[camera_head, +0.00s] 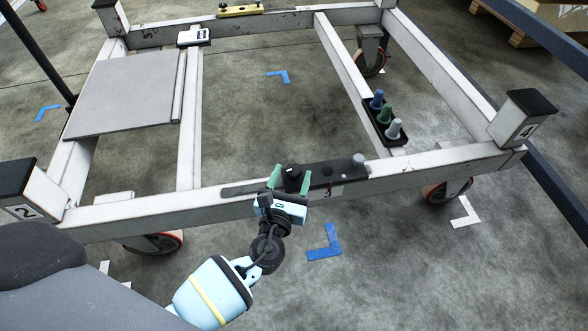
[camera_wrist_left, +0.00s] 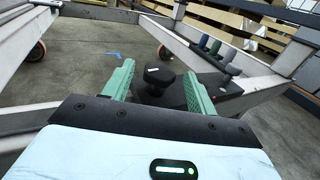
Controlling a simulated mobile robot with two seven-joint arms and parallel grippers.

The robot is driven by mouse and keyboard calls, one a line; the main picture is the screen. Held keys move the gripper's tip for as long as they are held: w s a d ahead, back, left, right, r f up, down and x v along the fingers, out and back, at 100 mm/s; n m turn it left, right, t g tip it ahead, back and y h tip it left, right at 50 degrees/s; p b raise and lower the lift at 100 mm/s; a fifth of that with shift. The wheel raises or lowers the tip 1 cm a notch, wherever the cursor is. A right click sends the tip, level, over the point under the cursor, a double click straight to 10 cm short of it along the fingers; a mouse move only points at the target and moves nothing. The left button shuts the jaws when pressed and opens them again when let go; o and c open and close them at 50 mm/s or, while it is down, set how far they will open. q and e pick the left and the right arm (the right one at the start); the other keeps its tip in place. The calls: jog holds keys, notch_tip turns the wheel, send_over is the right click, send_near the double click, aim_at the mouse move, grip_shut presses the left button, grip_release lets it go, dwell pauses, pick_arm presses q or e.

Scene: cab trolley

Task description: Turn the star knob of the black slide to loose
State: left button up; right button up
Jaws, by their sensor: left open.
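The black slide (camera_head: 335,174) lies along the top of the trolley's near beam, and part of it shows in the left wrist view (camera_wrist_left: 231,88). Its black star knob (camera_head: 292,173) stands near its left part; a small white mark shows on the knob in the left wrist view (camera_wrist_left: 157,84). My left gripper (camera_head: 289,179) is open, with its green fingers on either side of the knob. In the left wrist view the knob sits between the fingers (camera_wrist_left: 160,75), with gaps visible; contact cannot be told. My right gripper is not in view.
A grey peg (camera_head: 358,160) stands at the slide's right end. A black tray (camera_head: 397,142) with blue, green and grey pegs is on the cross beam. A grey panel (camera_head: 125,88) lies at left. Numbered corner posts (camera_head: 524,118) stand up. Floor shows between the beams.

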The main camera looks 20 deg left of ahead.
pick_arm(q)
jog(key=shift+w+a, duration=0.15)
jog(key=shift+w, duration=1.15)
jog(key=shift+c, duration=0.5)
jog(key=c, duration=0.9)
jog(key=shift+y, duration=0.3)
